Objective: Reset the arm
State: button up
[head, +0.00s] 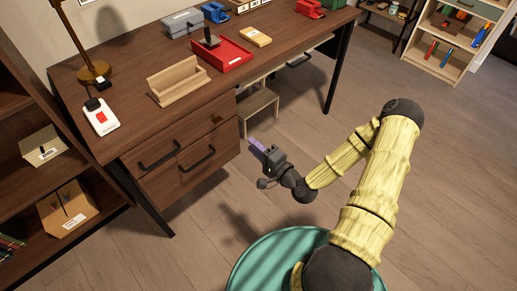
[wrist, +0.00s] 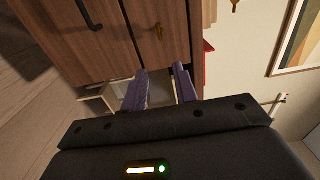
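My arm reaches out over the floor in front of the desk in the head view, bent at the elbow, with yellow covers on its links. My gripper (head: 256,145) has purple fingers and points toward the desk's drawers. In the wrist view my gripper (wrist: 160,68) shows its two fingers apart with a clear gap between them. Nothing is held. The fingertips appear apart from the drawer fronts; the exact distance cannot be told.
The brown desk (head: 128,143) has drawers with black handles (head: 197,159) to the left of my gripper. A wooden stool (head: 259,105) stands under the desk. A dark shelf (head: 92,204) stands at the left. Open floor (head: 300,112) lies right of the gripper.

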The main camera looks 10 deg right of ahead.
jog(key=shift+s+d, duration=0.4)
jog(key=shift+s, duration=0.2)
